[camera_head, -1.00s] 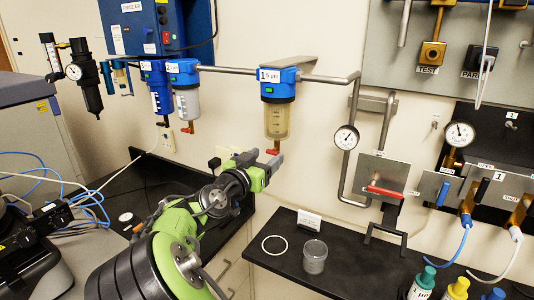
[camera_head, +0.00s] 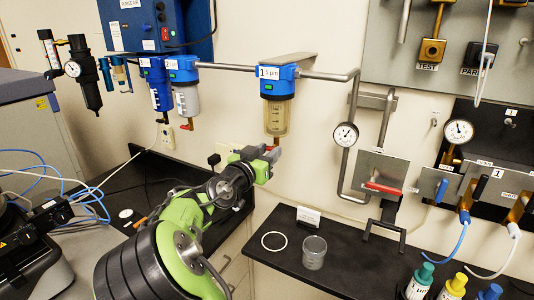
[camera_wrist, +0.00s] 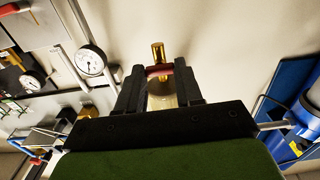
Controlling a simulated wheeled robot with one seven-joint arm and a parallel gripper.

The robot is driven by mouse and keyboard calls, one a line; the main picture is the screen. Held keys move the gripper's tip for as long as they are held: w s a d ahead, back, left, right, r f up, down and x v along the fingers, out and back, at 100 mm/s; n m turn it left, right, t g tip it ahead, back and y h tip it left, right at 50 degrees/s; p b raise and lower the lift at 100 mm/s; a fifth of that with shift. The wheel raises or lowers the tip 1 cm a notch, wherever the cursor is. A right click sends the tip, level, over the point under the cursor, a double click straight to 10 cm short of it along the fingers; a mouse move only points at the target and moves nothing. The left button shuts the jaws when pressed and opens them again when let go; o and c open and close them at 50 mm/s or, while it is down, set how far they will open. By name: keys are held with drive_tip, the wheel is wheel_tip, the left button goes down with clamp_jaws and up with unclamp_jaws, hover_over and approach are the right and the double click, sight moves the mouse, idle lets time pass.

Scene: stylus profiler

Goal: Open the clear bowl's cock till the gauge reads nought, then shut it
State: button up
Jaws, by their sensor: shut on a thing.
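The clear bowl (camera_head: 277,118) is a yellowish see-through cup under a blue filter head (camera_head: 278,80) labelled 1, 5 µm. Its cock, with a red handle (camera_wrist: 159,70) and brass body (camera_wrist: 158,50), hangs below the bowl. My gripper (camera_head: 272,153) reaches up to it from below left; in the wrist view my gripper (camera_wrist: 160,76) is shut on the red handle. A round white gauge (camera_head: 345,135) hangs on the pipe to the right; it also shows in the wrist view (camera_wrist: 90,62). Its needle is too small to read surely.
Two more filters, one blue (camera_head: 155,88) and one with a white bowl (camera_head: 187,100), hang to the left. A black shelf (camera_head: 345,262) below right carries a glass jar (camera_head: 314,252) and a white ring (camera_head: 274,241). A bracket with a red bar (camera_head: 382,187) stands right.

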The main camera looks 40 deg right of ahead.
drive_tip(key=shift+n+p, duration=0.7)
drive_tip(key=shift+n, duration=2.1)
drive_tip(key=o, duration=1.1)
drive_tip(key=shift+c, duration=0.2)
drive_tip(key=shift+a, duration=0.1)
drive_tip(key=b+v, duration=0.2)
drive_tip(key=v, duration=1.3)
drive_tip(key=shift+a, duration=0.3)
